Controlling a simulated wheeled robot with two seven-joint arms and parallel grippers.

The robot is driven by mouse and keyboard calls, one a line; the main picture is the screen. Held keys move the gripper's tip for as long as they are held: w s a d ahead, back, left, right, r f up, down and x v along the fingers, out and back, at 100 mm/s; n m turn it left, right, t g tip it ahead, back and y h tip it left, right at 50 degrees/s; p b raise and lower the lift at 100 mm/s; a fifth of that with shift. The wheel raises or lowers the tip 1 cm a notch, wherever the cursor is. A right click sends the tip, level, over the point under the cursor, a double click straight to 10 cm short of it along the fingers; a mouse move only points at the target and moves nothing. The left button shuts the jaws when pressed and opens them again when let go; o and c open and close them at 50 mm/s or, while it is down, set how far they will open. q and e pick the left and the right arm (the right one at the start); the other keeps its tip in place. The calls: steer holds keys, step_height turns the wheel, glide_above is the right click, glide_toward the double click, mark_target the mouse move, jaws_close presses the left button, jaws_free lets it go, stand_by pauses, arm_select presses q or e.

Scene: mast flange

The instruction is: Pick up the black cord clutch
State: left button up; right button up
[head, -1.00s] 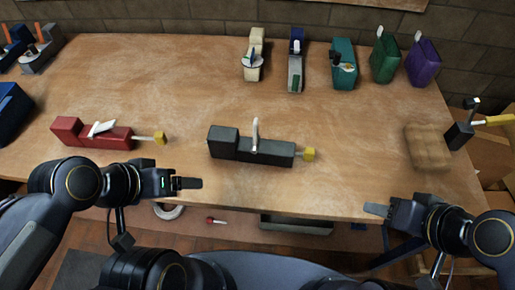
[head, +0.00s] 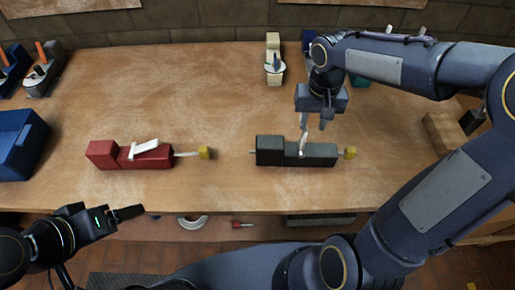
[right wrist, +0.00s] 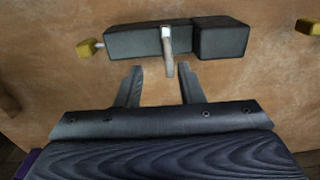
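The black cord clutch (head: 297,152) lies on the table near its front edge, with a pale lever on top and a yellow-tipped end at its right. In the right wrist view it (right wrist: 130,43) lies just beyond the fingertips, its lever (right wrist: 168,50) lined up between them. My right gripper (head: 315,122) points down above the clutch, open and empty; its two spread fingers also show in the right wrist view (right wrist: 160,85). My left gripper (head: 128,213) is off the table's front edge, far left of the clutch; its finger gap cannot be made out.
A red clutch (head: 130,154) with a white lever and yellow tip (head: 204,152) lies left of the black one. A cream clutch (head: 273,58) stands at the back. A blue bin (head: 20,142) is at the left edge. A wooden block (head: 441,132) lies at right.

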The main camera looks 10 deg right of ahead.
mark_target(303, 138)
steer(key=shift+w+a+f, duration=0.15)
steer(key=shift+w+a, duration=0.15)
steer(key=shift+w, duration=0.1)
steer(key=shift+w+a+f, duration=0.15)
steer(key=shift+a+f, duration=0.05)
steer(key=shift+f, duration=0.05)
step_height(303, 138, down, 8)
steer(key=shift+r+p, duration=0.25)
steer(key=shift+p, duration=0.1)
jaws_close()
steer(key=shift+r, duration=0.1)
stand_by(0.8)
